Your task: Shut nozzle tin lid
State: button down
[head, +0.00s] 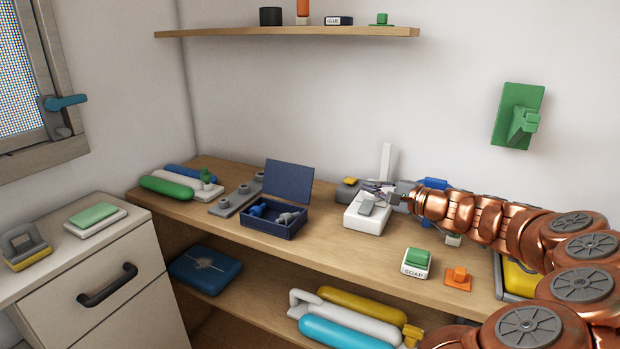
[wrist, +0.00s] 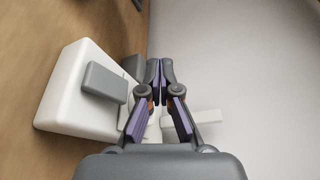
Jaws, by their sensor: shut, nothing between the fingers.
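The nozzle tin (head: 276,229) is a dark blue box on the wooden counter in the head view. Its lid (head: 289,181) stands open, raised at the back edge. Blue and grey nozzles (head: 286,217) lie inside. My gripper (head: 372,186) is to the right of the tin, clear of the lid, above the back part of a white block with a grey top piece. In the wrist view my gripper (wrist: 160,72) has its fingertips together with nothing between them. The tin is not in the wrist view.
The white block (head: 355,222) stands between the tin and my arm; it also shows in the wrist view (wrist: 62,105). A grey strip with knobs (head: 228,204) lies left of the tin. A soap box (head: 415,269) and orange piece (head: 458,284) sit at the right. A shelf (head: 330,31) hangs above.

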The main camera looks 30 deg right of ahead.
aim_at(290, 180)
jog(key=b+x, duration=0.1)
jog(key=x, duration=1.8)
jog(key=shift+w+a+f, duration=0.1)
jog(key=shift+w, duration=0.05)
jog(key=shift+s+a+r+b, duration=0.35)
jog(key=shift+s+a, duration=0.2)
jog(key=shift+a, duration=0.25)
jog(key=shift+s+a+r+b, duration=0.2)
jog(key=shift+s+a+r, duration=0.25)
jog(key=shift+a, duration=0.35)
jog(key=shift+f, duration=0.1)
jog(key=shift+b, duration=0.35)
jog(key=shift+s+n, duration=0.1)
jog(key=shift+n, duration=0.2)
